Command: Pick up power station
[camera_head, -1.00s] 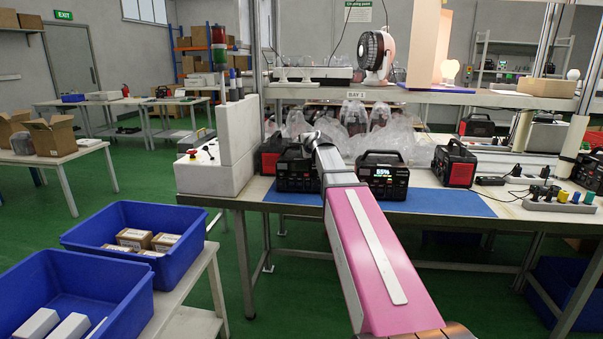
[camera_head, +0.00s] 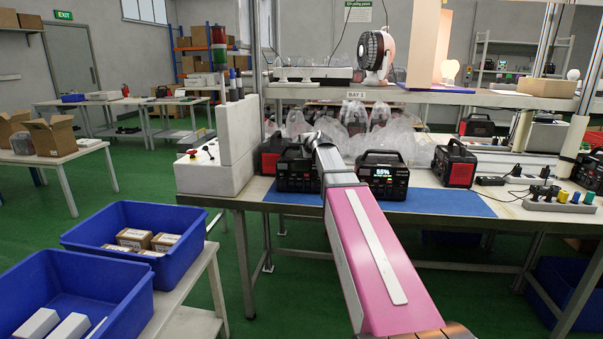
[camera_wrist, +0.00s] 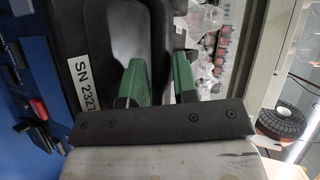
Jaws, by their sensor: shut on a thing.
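A black power station (camera_head: 297,172) stands on the blue mat (camera_head: 440,203) on the bench, partly hidden by my arm. In the wrist view, a black power station body (camera_wrist: 70,25) with a white "SN" label fills the upper left. My gripper (camera_wrist: 158,75) has its two green fingers on either side of the dark handle of that power station, shut on it. In the head view my arm reaches over to the left power station, and the fingertips are hidden. A second black power station (camera_head: 382,177) with a lit percentage display stands just right of my arm.
Red-and-black power stations stand at the left (camera_head: 268,156) and right (camera_head: 455,163). Clear plastic bags (camera_head: 380,140) lie behind. A shelf (camera_head: 400,93) with a fan (camera_head: 375,55) spans above. Blue crates (camera_head: 130,225) stand in front left.

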